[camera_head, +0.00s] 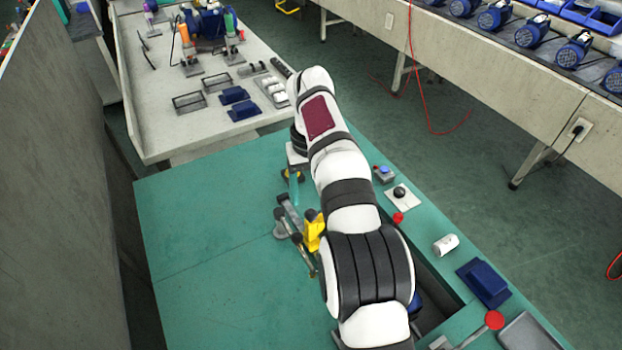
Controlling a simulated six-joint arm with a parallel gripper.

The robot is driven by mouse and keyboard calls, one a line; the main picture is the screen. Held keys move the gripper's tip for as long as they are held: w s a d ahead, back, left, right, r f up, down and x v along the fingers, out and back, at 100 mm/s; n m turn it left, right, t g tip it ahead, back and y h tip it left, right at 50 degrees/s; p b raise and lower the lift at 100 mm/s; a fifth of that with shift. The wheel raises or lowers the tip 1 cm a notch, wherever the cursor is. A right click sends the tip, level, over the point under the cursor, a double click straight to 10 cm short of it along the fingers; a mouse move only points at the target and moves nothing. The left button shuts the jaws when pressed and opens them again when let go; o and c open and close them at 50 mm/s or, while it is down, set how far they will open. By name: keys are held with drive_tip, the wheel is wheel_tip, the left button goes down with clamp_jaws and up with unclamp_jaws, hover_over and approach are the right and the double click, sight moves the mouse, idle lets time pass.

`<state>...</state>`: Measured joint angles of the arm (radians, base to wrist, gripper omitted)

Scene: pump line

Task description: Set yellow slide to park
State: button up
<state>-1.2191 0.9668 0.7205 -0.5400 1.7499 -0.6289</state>
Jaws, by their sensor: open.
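A yellow block-shaped part (313,231), which looks like the yellow slide, sits on the green bench just left of my arm. My arm partly covers it, and its track and any park mark cannot be made out. Metal levers with dark round knobs (283,214) stand beside it on the left. My gripper (294,184) hangs below the far end of my arm, beyond the yellow part and apart from it. It is small and partly hidden, with a narrow teal finger showing; I see nothing held in it. A dark and yellow piece beside the finger is unclear.
Right of my arm are a black knob on a white plate (400,194), a red button (398,217), a white cylinder (446,244), a blue block (484,283) and a grey tray (530,334). The green bench (210,250) is clear at left.

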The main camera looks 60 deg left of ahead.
sight(311, 211)
wheel_tip(311, 211, up, 5)
drive_tip(key=shift+r, duration=0.1)
drive_tip(key=s+d+r+m+t+y, duration=0.3)
drive_tip(key=s+d+m, duration=0.1)
drive_tip(key=m, duration=0.2)
drive_tip(key=x, duration=1.6)
drive_tip(key=shift+f, duration=0.1)
drive_tip(key=shift+c, duration=0.2)
